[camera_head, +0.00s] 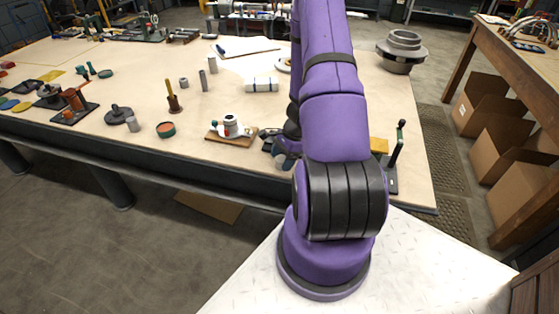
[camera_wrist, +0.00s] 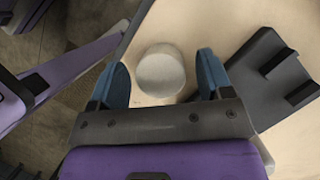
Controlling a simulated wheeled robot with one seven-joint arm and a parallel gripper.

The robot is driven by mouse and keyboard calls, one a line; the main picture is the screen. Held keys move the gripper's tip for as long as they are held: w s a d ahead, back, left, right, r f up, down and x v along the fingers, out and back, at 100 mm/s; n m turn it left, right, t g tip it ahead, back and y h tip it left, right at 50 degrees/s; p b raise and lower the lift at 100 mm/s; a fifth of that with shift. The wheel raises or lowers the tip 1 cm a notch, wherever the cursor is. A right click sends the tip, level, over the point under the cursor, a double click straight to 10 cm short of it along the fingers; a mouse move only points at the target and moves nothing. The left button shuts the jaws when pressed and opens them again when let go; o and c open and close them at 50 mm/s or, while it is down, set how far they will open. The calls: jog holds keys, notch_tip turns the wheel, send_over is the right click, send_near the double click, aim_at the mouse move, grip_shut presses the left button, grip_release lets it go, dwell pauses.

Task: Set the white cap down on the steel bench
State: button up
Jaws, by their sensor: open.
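A pale round cap (camera_wrist: 160,72) shows in the wrist view on the tan top of the bench (camera_wrist: 165,30), near its edge. My gripper (camera_wrist: 162,62) is open, with one blue finger on each side of the cap. A gap shows between the cap and the right finger; whether the left finger touches it I cannot tell. In the head view the bench (camera_head: 110,75) has a tan top and dark edge. There my arm hides the cap, and only a bit of my gripper (camera_head: 285,161) shows at the bench's near edge.
A dark bracket with two prongs (camera_wrist: 275,75) lies right of my gripper in the wrist view. In the head view, a white and red fitting on a brown board (camera_head: 231,127) stands left of my arm. A grey flanged part (camera_head: 402,50) stands at the back right.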

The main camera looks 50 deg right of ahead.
jog(key=v, duration=1)
jog(key=w+a+r+n+h, duration=0.15)
jog(key=a+r+n, duration=0.35)
jog(key=a+r, duration=0.5)
jog(key=w+a+r+n, duration=0.3)
jog(key=a+r+n, duration=0.3)
jog(key=r, duration=0.8)
jog(key=s+a+r+n+t+h, duration=0.2)
jog(key=s+a+r+n+t, duration=0.1)
jog(key=s+a+r+n, duration=0.8)
jog(key=s+a+r, duration=0.3)
jog(key=shift+s+n+t, duration=0.3)
jog(key=shift+a+r+h, duration=0.1)
jog(key=shift+r+h, duration=0.05)
jog(key=shift+h, duration=0.1)
jog(key=shift+w, duration=0.5)
